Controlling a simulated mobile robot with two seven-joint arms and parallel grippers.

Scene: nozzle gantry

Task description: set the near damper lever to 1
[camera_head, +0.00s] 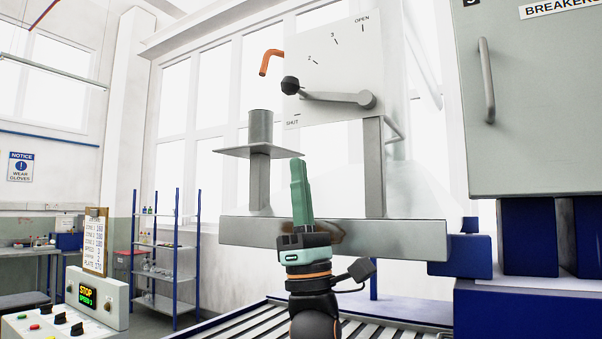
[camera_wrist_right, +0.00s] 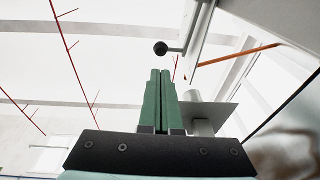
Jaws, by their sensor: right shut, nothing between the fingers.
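The damper lever (camera_head: 335,97) is a grey arm pivoted at the right of a white dial plate (camera_head: 335,75). It points left, and its black knob (camera_head: 290,85) sits between the SHUT and 2 marks. No 1 mark shows; the knob covers that part of the scale. The knob (camera_wrist_right: 160,48) also shows in the right wrist view, beyond my fingertips. My right gripper (camera_head: 297,162) is shut and empty, green fingers pointing up. In the head view it is below the knob and apart from it. My left gripper is not in view.
A grey post with a flat plate (camera_head: 258,152) stands left of my right gripper. A horizontal grey beam (camera_head: 400,232) runs behind the gripper. A bent orange bar (camera_head: 270,58) is left of the dial. A grey breaker cabinet (camera_head: 530,120) stands at right. Open air lies between fingertips and knob.

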